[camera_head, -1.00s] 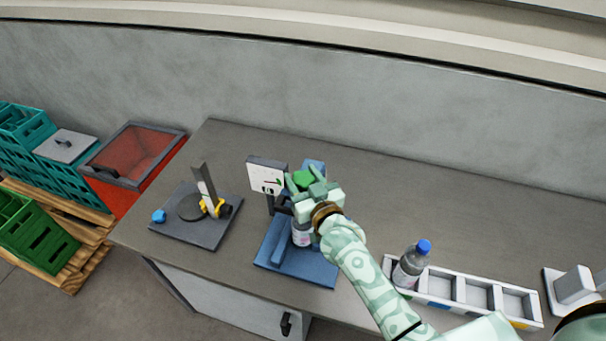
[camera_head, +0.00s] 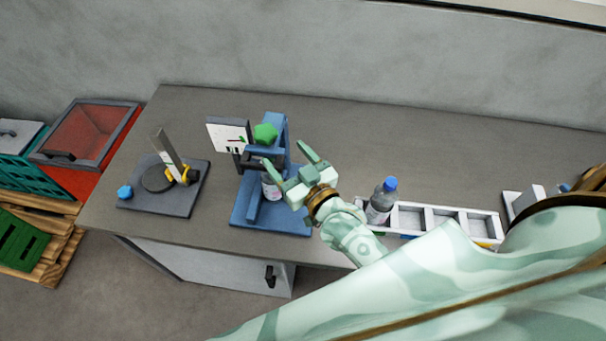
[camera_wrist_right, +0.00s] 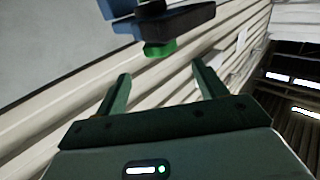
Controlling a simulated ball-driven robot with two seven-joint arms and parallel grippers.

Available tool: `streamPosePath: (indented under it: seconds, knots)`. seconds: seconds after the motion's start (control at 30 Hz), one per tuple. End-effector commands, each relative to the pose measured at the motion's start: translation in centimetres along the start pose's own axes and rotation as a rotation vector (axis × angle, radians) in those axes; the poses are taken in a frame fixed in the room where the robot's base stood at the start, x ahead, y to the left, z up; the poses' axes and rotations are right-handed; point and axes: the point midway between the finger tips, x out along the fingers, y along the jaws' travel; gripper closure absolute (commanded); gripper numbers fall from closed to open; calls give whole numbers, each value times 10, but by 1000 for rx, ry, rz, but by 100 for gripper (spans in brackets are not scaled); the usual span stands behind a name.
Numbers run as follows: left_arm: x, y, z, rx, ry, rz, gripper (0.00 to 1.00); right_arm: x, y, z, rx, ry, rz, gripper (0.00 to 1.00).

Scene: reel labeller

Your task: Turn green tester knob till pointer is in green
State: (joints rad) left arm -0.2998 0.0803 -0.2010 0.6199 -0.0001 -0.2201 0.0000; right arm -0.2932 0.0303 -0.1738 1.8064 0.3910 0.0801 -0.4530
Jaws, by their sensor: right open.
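The green knob (camera_head: 265,133) sits on top of the blue tester (camera_head: 282,140); it also shows in the right wrist view (camera_wrist_right: 160,48), ahead of the fingers. A white dial panel (camera_head: 230,134) stands left of the knob, with a small dark pointer and a green mark; I cannot tell exactly where the pointer rests. A bottle (camera_head: 271,188) stands in the tester, partly hidden. My right gripper (camera_head: 288,161) is open and empty, to the right of and nearer than the knob, apart from it. Its two fingers (camera_wrist_right: 160,75) are spread in the wrist view. My left gripper is not in view.
A dark plate with a post and yellow part (camera_head: 185,176) stands at the left of the table. A white divided tray (camera_head: 408,218) with a blue-capped bottle (camera_head: 383,200) lies at the right. The table behind the tester is clear. Red and green crates stand beyond the left edge.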

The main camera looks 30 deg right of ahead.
Motion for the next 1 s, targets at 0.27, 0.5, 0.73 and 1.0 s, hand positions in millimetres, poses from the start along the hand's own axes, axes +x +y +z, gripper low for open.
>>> streamPosePath:
  seconds: [0.27,0.5,0.73,1.0]
  knots:
    - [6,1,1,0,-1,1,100,-54,0,1,0,-2,-1,29]
    - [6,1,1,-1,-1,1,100,-63,0,0,0,1,0,29]
    - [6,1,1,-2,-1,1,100,-63,0,0,0,1,0,29]
    - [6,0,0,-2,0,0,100,-63,0,0,0,0,0,29]
